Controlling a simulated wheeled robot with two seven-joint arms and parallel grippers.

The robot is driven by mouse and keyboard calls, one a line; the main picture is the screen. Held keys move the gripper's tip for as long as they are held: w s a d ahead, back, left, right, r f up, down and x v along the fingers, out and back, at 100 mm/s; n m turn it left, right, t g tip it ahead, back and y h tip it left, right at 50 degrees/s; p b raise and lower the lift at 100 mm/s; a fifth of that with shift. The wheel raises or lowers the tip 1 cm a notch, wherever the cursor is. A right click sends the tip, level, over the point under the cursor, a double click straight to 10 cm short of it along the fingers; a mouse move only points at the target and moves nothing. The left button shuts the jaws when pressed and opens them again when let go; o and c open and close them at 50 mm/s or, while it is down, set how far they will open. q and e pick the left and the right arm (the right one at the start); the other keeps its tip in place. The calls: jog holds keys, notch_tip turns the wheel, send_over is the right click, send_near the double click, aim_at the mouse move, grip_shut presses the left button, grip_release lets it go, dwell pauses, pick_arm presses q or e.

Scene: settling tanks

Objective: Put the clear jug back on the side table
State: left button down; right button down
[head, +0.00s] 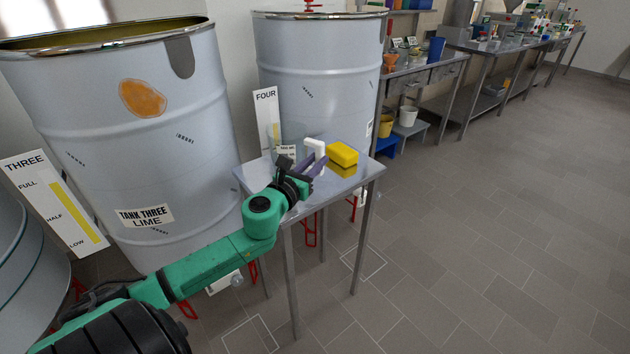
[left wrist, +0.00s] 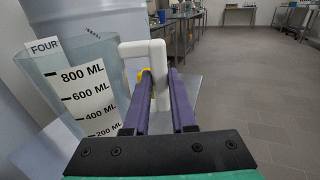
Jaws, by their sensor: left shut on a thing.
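The clear jug (left wrist: 90,85) fills the left of the left wrist view, with a white label marked 200 to 800 ML and a white handle (left wrist: 135,50). My left gripper (left wrist: 160,75) has its purple fingers shut on the handle. In the head view the jug (head: 285,151) shows faintly behind my left gripper (head: 318,165), at the left part of the metal side table (head: 370,172). Its base is hidden, so I cannot tell whether it touches the top. My right gripper is not in view.
A yellow block (head: 342,153) lies on the side table, right of the handle. Tank three (head: 185,110) stands close on the left and another tank (head: 320,80) behind the table, beside the FOUR gauge board (head: 266,108). Benches (head: 480,45) line the back; the right floor is clear.

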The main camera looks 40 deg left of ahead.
pick_arm(q)
notch_tip(320, 180, down, 3)
jog(key=shift+f+b, duration=0.2)
jog(key=shift+b, duration=0.4)
jog(key=shift+f, duration=0.15)
jog(key=c, duration=0.7)
grip_release()
jog(key=shift+c, duration=0.2)
jog(key=shift+r, duration=0.2)
